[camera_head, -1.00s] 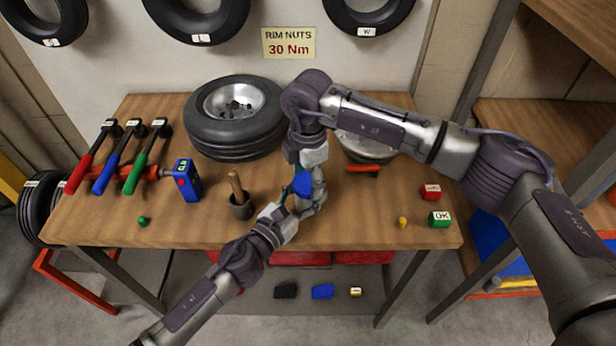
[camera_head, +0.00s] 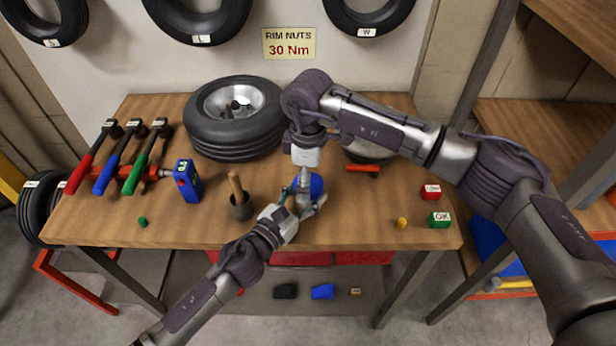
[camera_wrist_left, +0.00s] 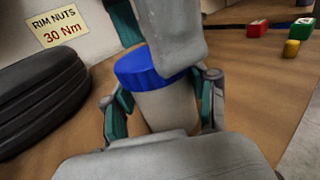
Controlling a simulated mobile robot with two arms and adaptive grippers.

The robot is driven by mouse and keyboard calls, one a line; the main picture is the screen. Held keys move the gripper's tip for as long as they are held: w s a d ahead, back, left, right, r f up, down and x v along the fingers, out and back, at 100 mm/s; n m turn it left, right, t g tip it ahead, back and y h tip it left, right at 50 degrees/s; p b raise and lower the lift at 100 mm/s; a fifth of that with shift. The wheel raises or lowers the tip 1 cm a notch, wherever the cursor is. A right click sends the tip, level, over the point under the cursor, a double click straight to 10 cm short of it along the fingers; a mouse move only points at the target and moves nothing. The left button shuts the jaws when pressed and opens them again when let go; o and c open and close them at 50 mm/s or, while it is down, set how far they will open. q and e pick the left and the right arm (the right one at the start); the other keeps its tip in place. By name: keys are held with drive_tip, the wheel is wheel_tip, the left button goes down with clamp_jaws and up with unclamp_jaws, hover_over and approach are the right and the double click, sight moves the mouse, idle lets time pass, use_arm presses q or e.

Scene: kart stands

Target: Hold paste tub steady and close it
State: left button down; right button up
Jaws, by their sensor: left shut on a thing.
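The paste tub (camera_wrist_left: 168,106) has a pale grey body and a blue lid (camera_wrist_left: 148,70) with a ribbed edge. The lid sits on top of the tub, partly covered by my right gripper; the blue lid also shows in the head view (camera_head: 317,184). My left gripper (camera_head: 304,207) is shut on the tub's body, with a finger on each side of it in the left wrist view (camera_wrist_left: 163,108). My right gripper (camera_head: 303,186) points down from above at the lid. Its fingertips overlap the lid, and their opening is hidden.
A tyre on a rim (camera_head: 237,118) lies behind on the bench. A cup (camera_head: 241,207) with a wooden handle stands left of my left gripper. A blue device (camera_head: 187,181) and torque wrenches (camera_head: 145,160) are further left. Red (camera_head: 430,192) and green (camera_head: 440,219) blocks lie right.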

drive_tip(key=shift+r, duration=2.2)
drive_tip(key=shift+c, duration=0.4)
